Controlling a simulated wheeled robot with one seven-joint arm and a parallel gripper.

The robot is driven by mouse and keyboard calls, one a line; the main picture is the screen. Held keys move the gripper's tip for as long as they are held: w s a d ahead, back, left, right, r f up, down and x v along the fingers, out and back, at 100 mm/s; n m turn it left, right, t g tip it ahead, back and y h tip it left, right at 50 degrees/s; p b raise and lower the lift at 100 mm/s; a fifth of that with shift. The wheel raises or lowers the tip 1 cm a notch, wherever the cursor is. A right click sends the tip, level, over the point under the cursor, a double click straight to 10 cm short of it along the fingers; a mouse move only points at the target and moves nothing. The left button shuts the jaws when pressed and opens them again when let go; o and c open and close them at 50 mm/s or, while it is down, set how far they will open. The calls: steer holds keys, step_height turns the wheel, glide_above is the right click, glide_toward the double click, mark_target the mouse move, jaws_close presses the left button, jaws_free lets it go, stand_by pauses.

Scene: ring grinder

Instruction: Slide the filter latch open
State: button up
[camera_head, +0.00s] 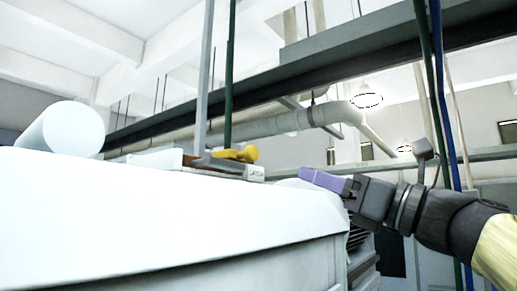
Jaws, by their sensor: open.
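A yellow knob-like piece (238,154) sits on a low grey and brown fitting (180,160) on top of the white machine. This may be the filter latch, but I cannot tell for sure. My gripper (308,175) comes in from the right, with purple fingers pointing left. It is to the right of the yellow piece and a little lower in the picture, apart from it. The fingers overlap each other in this side view, and nothing shows held in them. How far the gripper is from the machine in depth is unclear.
The white machine housing (150,225) fills the lower left, its edge close below my gripper. Upright green and grey poles (230,80) rise behind the fitting. Pipes and beams (270,124) cross overhead.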

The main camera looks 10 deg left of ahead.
mark_target(255, 155)
steer(key=p+x, duration=0.8)
steer(key=x, duration=0.5)
steer(key=shift+a+r, duration=0.2)
steer(key=shift+w+a, duration=0.3)
steer(key=shift+a, duration=0.1)
steer(key=shift+s, duration=0.1)
steer(key=shift+c, duration=0.2)
jaws_close()
